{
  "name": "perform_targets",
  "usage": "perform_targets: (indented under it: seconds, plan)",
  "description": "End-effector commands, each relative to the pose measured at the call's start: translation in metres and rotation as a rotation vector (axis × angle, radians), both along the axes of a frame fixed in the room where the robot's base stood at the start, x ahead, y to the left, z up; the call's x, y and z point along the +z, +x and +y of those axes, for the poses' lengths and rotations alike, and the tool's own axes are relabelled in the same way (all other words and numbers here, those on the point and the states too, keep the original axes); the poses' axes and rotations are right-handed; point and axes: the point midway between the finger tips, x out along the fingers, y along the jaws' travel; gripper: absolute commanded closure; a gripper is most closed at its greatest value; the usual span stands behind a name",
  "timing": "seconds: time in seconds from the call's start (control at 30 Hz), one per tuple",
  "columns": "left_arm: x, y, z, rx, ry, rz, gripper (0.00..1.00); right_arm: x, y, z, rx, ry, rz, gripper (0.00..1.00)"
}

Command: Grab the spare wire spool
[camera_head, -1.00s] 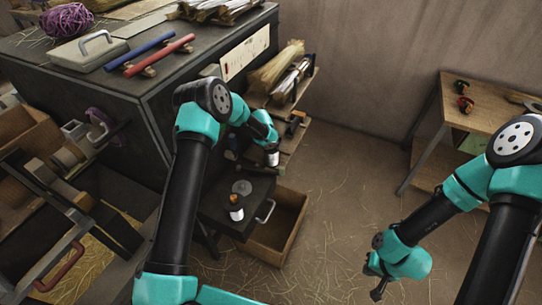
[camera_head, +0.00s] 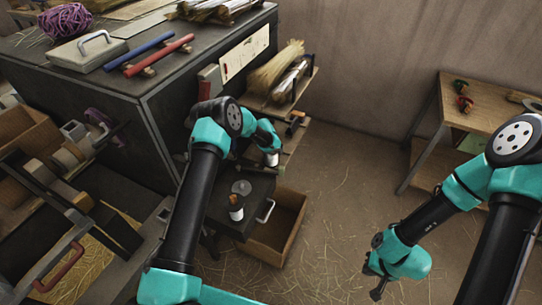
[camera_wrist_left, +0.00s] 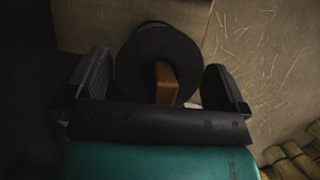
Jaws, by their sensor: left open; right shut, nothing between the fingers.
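In the left wrist view a dark round spool (camera_wrist_left: 137,68) with an orange-brown piece at its middle sits between my left fingers. My left gripper (camera_wrist_left: 158,63) is open, with one finger on each side of the spool; whether they touch it I cannot tell. In the head view the left gripper's fingers are not clear; the left wrist is beside the shelves. My right gripper (camera_head: 378,281) is shut and empty, hanging above the floor at the right.
A dark stand (camera_head: 258,190) holds a small white-and-orange item (camera_head: 236,208) and a grey disc (camera_head: 241,187). Shelves (camera_head: 283,110) with straw stand behind. A wooden table (camera_head: 480,105) is at the right; open floor lies between.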

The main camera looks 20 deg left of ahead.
Motion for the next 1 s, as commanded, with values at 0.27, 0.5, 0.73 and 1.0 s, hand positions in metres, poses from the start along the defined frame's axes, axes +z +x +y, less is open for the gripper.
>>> perform_targets:
  seconds: [0.27,0.5,0.73,1.0]
  plan:
    - [-0.0007,0.0008,0.0003,0.000,0.000,-0.001,0.00,0.0000,0.0000,0.0000,0.000,0.000,0.000,1.00]
    - [-0.0006,0.0006,0.0002,0.000,0.000,-0.001,0.01,0.0000,0.0000,0.0000,0.000,0.000,0.000,1.00]
    - [-0.0006,0.0006,0.0002,-0.001,0.000,-0.001,0.23,0.0000,0.0000,0.0000,0.000,0.000,0.000,1.00]
    - [-0.0006,0.0006,0.0001,-0.001,0.000,-0.001,0.49,0.0000,0.0000,0.0000,0.000,0.000,0.000,1.00]
